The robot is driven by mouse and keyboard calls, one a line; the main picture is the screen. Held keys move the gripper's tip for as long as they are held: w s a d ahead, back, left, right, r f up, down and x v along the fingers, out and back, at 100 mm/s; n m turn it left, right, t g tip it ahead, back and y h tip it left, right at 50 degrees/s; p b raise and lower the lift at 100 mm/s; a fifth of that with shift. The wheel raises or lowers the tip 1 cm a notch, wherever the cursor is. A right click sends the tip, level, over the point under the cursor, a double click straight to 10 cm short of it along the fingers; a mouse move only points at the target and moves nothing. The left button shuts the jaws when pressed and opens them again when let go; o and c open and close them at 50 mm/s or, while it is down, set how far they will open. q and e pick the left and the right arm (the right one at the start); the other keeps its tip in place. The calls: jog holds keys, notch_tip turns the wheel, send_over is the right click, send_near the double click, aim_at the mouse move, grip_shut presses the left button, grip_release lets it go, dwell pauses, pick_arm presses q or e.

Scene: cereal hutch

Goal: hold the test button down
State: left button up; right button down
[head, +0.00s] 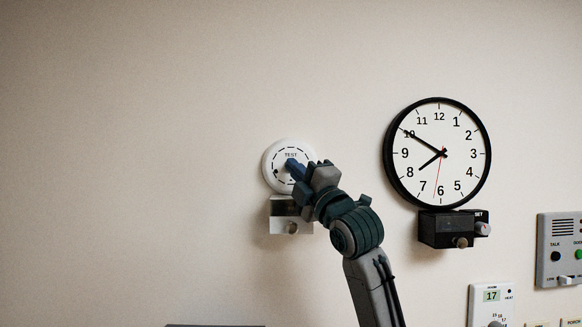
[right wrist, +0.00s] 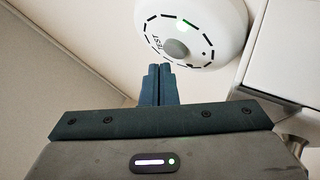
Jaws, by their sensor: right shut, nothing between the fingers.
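The white round alarm (head: 276,150) is on the wall left of the clock, marked TEST above its middle. In the right wrist view the alarm (right wrist: 205,55) shows a grey round test button (right wrist: 176,49) at its centre and a lit green mark. My right gripper (head: 291,165) is shut and empty, its blue fingertips over the middle of the alarm in the head view, hiding the button there. In the right wrist view the fingertips (right wrist: 159,69) are beside the button, which is uncovered; they look apart from it. My left gripper is in neither view.
A small box with a knob (head: 290,228) is just below the alarm, close to my right gripper. A wall clock (head: 460,180) with a black box (head: 440,228) under it is to the right. A thermostat (head: 492,300) and an intercom panel (head: 558,250) are lower right. The wall left is bare.

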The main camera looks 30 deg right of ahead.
jog(key=shift+w, duration=0.1)
dwell(0.4)
jog(key=shift+d+r, duration=0.15)
jog(key=shift+w+d+r, duration=0.1)
jog(key=shift+r, duration=0.2)
dwell(2.1)
jog(key=shift+f, duration=0.1)
dwell(1.9)
jog(key=shift+w+f, duration=0.1)
jog(key=shift+f, duration=0.5)
